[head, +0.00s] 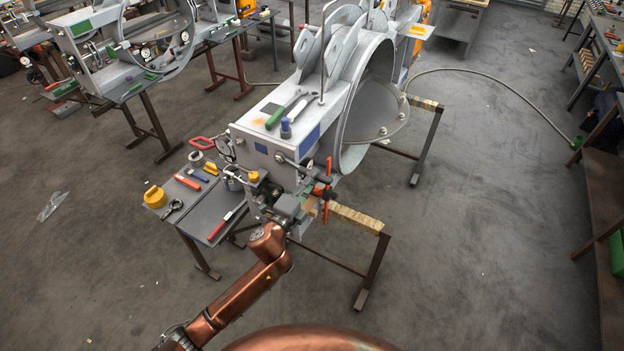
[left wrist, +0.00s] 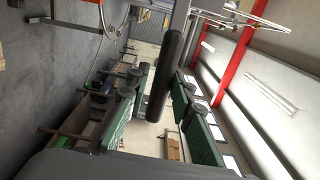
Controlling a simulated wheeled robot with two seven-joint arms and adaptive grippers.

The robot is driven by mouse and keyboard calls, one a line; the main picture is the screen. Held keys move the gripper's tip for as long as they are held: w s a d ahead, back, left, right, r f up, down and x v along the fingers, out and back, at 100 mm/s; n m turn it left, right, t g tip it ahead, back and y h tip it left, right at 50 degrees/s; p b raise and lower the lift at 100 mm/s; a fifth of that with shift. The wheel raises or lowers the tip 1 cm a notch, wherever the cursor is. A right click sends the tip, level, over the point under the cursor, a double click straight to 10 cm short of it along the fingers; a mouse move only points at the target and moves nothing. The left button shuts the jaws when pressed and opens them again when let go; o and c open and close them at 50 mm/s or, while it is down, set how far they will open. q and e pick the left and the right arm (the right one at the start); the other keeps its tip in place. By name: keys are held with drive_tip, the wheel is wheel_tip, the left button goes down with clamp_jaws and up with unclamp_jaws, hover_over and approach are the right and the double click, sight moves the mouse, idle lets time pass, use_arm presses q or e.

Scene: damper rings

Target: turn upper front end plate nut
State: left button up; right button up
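The grey damper housing (head: 285,135) with its large round ring (head: 372,95) stands in the middle of the head view. My left gripper (head: 310,203) is at the lower front corner of the housing, close to the end plate and a red-orange handled part (head: 328,185). The gripper is small there and overlaps the fittings, so I cannot tell whether its fingers are open or touch anything. I cannot make out the upper front end plate nut. My right gripper is not in view.
A grey side tray (head: 215,205) with tools and a yellow container (head: 155,197) lies left of the housing. A steel trestle (head: 375,265) with a wooden top stands right of my gripper. A hose (head: 500,82) runs to the right. Open floor (head: 470,240) lies right.

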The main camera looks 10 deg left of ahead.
use_arm(q)
drive_tip(key=shift+a+f+m+b, duration=0.2)
drive_tip(key=shift+f+m+b, duration=0.6)
drive_tip(key=shift+f, duration=0.3)
drive_tip(key=shift+a+f+m+b, duration=0.15)
drive_tip(key=shift+f+m+b, duration=0.4)
drive_tip(key=shift+f+m, duration=0.45)
drive_tip(key=shift+w+f, duration=0.1)
drive_tip(key=shift+f, duration=0.05)
